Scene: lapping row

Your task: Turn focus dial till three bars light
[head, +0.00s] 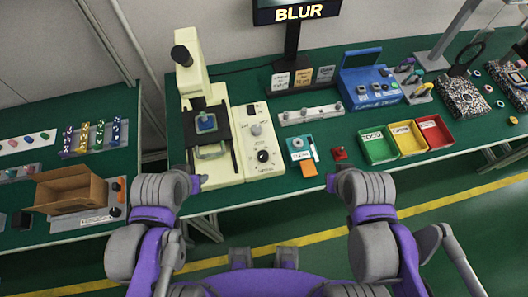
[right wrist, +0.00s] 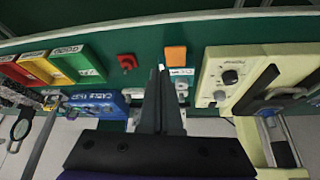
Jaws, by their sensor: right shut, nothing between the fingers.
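The cream microscope (head: 187,75) stands at the back left of the green bench, with a blue piece (head: 206,123) on its stage. Its control panel carries a black dial (head: 263,156) low down and a grey knob (head: 256,130) above it. The black dial also shows in the right wrist view (right wrist: 230,77); its label is too small to read surely. A dark screen (head: 298,13) reads BLUR; no lit bars show. My left gripper (head: 203,181) is at the bench's front edge, below the microscope; its fingers are unclear. My right gripper (right wrist: 161,70) is shut and empty, apart from the dial.
A teal device (head: 299,144) with an orange tab and a red block (head: 340,154) lie right of the panel. Green (head: 377,145), yellow (head: 408,137) and red (head: 434,131) bins stand farther right. An open cardboard box (head: 69,190) is on the left table.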

